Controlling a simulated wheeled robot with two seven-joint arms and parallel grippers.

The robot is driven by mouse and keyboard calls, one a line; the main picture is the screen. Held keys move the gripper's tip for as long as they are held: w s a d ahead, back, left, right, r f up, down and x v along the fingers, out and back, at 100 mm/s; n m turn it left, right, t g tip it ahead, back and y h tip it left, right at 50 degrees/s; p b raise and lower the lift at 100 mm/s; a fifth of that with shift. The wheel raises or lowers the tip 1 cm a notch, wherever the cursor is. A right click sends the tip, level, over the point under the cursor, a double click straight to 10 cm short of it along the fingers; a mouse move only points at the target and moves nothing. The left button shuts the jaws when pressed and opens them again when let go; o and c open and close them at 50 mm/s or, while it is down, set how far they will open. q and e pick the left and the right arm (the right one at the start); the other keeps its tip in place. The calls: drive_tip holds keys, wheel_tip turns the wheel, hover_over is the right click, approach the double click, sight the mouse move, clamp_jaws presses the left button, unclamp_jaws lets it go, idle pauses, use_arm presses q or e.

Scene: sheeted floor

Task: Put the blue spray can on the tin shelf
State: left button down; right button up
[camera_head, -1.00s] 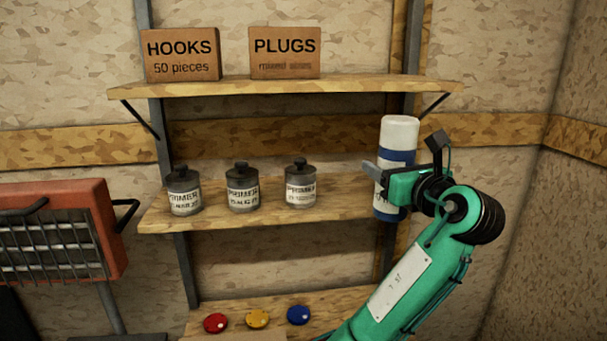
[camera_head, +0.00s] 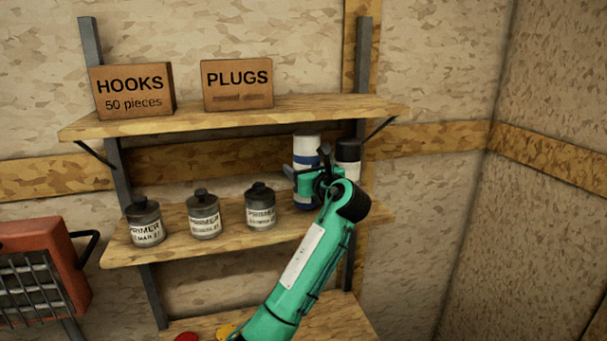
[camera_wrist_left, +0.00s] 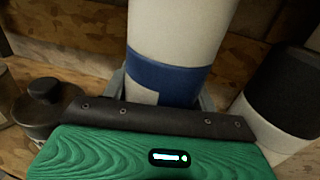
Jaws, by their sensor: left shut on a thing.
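The spray can (camera_head: 306,150), white with a blue band, is upright at the right end of the middle shelf. My left gripper (camera_head: 308,183) is shut around it at the blue band. In the left wrist view, the can (camera_wrist_left: 175,75) stands between the fingers of the gripper (camera_wrist_left: 160,98). The tin shelf (camera_head: 175,246) is the middle board, with three grey primer tins (camera_head: 203,216) in a row left of the can. My right gripper is out of view.
A black-capped can (camera_head: 348,150) stands close right of the held can; it also shows in the left wrist view (camera_wrist_left: 285,90). The upper shelf (camera_head: 310,108) holds HOOKS (camera_head: 132,92) and PLUGS (camera_head: 238,86) boxes. A red heater (camera_head: 40,265) is at left.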

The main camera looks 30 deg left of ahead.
use_arm(q)
drive_tip(key=shift+f+p, duration=0.55)
drive_tip(key=shift+f, duration=0.6)
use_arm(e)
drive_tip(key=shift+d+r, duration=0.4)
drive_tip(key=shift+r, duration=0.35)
use_arm(q)
drive_tip(key=shift+c, duration=2.2)
unclamp_jaws()
drive_tip(key=shift+f, duration=0.15)
drive_tip(key=shift+s, duration=0.1)
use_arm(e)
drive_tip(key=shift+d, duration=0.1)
use_arm(q)
drive_tip(key=shift+d, duration=0.1)
drive_tip(key=b+v, duration=0.5)
drive_tip(key=v, duration=0.7)
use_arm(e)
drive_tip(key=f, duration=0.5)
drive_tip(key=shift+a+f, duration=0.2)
